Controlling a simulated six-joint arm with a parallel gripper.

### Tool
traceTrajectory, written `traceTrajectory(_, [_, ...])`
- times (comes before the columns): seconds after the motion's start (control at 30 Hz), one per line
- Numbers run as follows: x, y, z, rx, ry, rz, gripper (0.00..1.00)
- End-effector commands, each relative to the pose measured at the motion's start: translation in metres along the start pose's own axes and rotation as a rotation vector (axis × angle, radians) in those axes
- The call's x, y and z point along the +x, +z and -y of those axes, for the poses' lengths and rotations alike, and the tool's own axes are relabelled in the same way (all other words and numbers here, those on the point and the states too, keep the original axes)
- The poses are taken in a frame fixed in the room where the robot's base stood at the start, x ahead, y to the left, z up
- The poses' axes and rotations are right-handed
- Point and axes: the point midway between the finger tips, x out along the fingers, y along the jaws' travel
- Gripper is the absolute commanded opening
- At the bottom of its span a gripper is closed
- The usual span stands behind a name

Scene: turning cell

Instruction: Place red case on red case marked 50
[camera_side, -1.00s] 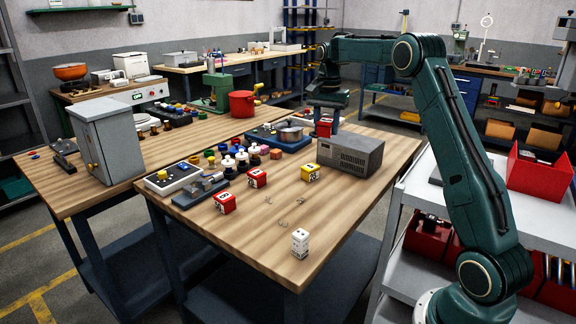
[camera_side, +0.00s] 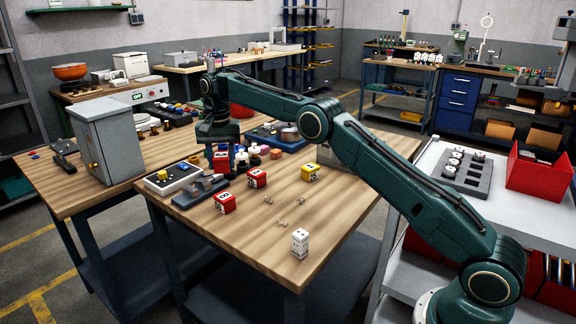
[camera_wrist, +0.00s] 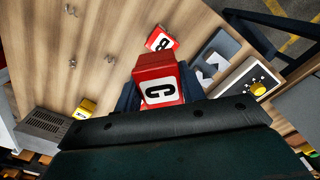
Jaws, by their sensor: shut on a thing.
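My gripper (camera_side: 221,163) hangs over the left part of the wooden table, above the table top. In the wrist view its dark fingers (camera_wrist: 157,95) are shut on a red case (camera_wrist: 155,68) with a white label that reads like "C". A second red case (camera_wrist: 162,38) shows beyond it, its label reading like "B"; I cannot make out a 50. In the side view two red cases with white labels stand on the table, one in front (camera_side: 225,203) and one further right (camera_side: 257,178). Their marks are too small to read. The held case sits apart from them.
A yellow case (camera_side: 311,173) stands to the right. A control box with a yellow knob (camera_side: 172,177) and a grey vise (camera_side: 200,190) lie close to the gripper. A white block stack (camera_side: 300,243) stands near the front edge. Several coloured knobs lie behind the gripper.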

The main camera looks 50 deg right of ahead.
Motion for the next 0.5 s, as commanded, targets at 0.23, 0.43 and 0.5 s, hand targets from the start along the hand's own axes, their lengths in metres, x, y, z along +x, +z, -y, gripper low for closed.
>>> traceTrajectory(0.23, [0.001, 0.003, 0.005, -0.010, -0.001, -0.001, 0.09])
traceTrajectory(0.43, [0.014, 0.003, 0.005, -0.010, 0.001, 0.001, 0.09])
traceTrajectory(0.5, [0.021, 0.003, 0.005, -0.010, 0.000, 0.000, 0.09])
